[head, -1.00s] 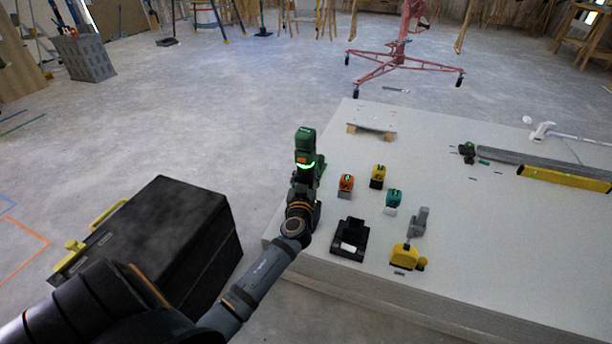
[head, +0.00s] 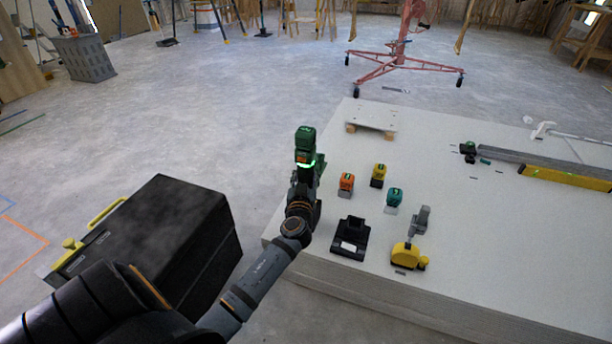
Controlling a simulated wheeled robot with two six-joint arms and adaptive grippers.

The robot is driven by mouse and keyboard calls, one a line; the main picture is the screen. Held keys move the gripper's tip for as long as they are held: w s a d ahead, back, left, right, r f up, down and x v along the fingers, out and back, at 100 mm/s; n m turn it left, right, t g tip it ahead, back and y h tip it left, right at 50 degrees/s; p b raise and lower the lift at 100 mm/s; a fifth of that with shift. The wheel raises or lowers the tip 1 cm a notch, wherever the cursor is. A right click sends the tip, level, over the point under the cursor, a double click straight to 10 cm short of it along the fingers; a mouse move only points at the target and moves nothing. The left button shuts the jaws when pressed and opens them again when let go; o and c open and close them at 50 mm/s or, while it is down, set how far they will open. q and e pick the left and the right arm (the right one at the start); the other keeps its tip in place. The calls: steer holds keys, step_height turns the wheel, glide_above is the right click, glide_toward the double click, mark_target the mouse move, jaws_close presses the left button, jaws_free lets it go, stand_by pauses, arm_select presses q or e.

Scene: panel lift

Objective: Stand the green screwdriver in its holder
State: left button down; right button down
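My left arm reaches in from the lower left, over the near left corner of the board stack. At its end is a dark green block-shaped piece (head: 305,138) with an orange patch, above a glowing green ring. I cannot tell whether this piece is the green screwdriver. My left gripper's fingers cannot be made out there, so its opening and any hold are unclear. A black, holder-like block (head: 350,239) with a white label sits on the board just right of the arm. My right gripper is out of view.
On the pale board (head: 480,230) stand orange (head: 346,183), yellow (head: 379,170) and teal (head: 394,195) blocks, with a yellow-and-grey tool (head: 406,255) nearer. A long yellow level (head: 565,179) lies right. A black case (head: 160,235) stands left; floor beyond is open.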

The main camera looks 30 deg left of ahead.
mark_target(305, 182)
arm_select(q)
steer(key=shift+r, duration=0.1)
stand_by(0.3)
steer(key=c, duration=0.8)
jaws_free()
steer(key=o, duration=0.3)
steer(key=shift+f, duration=0.25)
steer(key=o, duration=0.5)
steer(key=shift+r, duration=0.1)
steer(key=shift+s+d, duration=0.1)
steer(key=shift+v, duration=1.4)
